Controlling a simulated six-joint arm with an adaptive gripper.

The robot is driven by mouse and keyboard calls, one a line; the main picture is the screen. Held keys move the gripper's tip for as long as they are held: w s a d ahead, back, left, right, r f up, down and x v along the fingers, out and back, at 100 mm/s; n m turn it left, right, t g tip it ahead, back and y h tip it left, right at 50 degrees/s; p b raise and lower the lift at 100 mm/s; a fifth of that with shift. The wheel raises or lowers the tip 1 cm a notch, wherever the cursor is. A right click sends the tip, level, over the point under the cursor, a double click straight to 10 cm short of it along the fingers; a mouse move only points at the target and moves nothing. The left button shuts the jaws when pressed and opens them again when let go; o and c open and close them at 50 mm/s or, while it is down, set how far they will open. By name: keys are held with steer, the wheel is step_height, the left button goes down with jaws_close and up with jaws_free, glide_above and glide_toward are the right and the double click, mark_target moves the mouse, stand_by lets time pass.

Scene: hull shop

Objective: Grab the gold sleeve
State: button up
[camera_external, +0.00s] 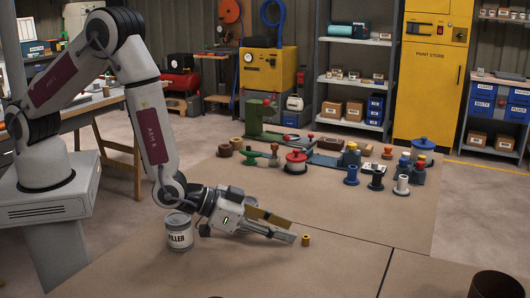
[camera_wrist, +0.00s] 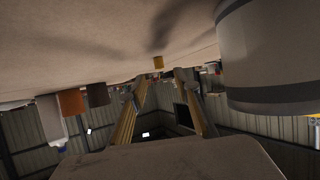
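The gold sleeve (camera_external: 306,240) is a small gold cylinder that stands upright on the brown work surface (camera_external: 330,265). It also shows in the wrist view (camera_wrist: 158,62), where the surface is at the top and the sleeve hangs down from it. My gripper (camera_external: 293,230) lies low and almost level over the surface, pointing right at the sleeve. Its two fingers are apart with nothing between them. In the wrist view the sleeve appears just beyond the fingertips (camera_wrist: 160,82), roughly between them. A small gap shows between fingertips and sleeve.
A white filler tin (camera_external: 179,234) stands close to my wrist, and a large grey cylinder (camera_wrist: 270,50) fills the wrist view's right. Several fittings, including a red-topped pot (camera_external: 296,160) and a white spool (camera_external: 402,185), stand farther back.

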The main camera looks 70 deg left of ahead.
mark_target(299, 245)
steer(key=shift+x, duration=2.6)
steer(key=shift+s+f, duration=0.1)
steer(key=shift+f, duration=0.05)
steer(key=shift+c, duration=0.4)
jaws_close()
